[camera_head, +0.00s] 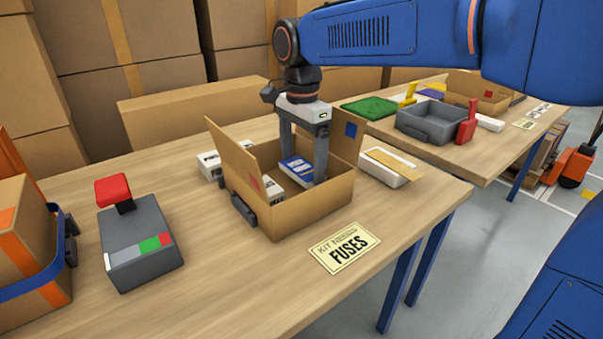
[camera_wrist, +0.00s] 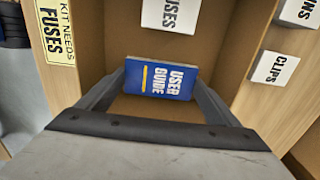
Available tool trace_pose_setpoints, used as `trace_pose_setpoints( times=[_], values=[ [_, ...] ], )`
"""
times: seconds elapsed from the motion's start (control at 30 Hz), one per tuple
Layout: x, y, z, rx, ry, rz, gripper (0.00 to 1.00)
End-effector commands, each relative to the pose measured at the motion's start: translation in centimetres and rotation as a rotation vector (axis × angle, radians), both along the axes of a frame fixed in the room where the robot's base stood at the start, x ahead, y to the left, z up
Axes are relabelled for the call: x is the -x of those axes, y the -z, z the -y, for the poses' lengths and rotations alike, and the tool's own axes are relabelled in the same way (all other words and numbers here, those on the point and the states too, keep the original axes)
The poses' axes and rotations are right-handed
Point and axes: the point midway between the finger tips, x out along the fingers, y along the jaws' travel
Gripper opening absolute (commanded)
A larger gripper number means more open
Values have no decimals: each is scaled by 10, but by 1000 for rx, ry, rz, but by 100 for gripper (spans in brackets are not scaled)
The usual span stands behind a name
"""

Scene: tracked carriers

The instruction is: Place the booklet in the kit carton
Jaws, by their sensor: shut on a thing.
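The kit carton (camera_head: 312,212) is an open brown box on the near table, with flaps standing up. My gripper (camera_head: 303,168) reaches down into its opening. The gripper is shut on the blue booklet (camera_head: 296,170), which has a white part showing. In the wrist view the booklet (camera_wrist: 160,78), marked USER GUIDE, sits between the two fingers, above the carton's brown floor (camera_wrist: 215,60). Whether it touches the floor cannot be told. A white box marked FUSES (camera_wrist: 170,14) lies in the carton, also seen in the head view (camera_head: 271,181).
A yellow card reading KIT NEEDS FUSES (camera_head: 344,247) lies before the carton. White boxes (camera_head: 209,165) stand left of it, a white box with a tan strip (camera_head: 385,170) right. A grey device with a red knob (camera_head: 140,240) stands left. A second table holds a grey tray (camera_head: 432,125).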

Motion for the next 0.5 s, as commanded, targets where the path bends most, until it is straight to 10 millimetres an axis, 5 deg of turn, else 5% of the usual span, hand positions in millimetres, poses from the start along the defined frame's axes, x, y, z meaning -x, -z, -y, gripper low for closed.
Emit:
trace_pose_setpoints(
  times=[0.23, 0.5],
  values=[
    [0, 30, 0, 2, 0, -2, 61],
    [0, 34, 0, 0, 0, 0, 61]
  ],
)
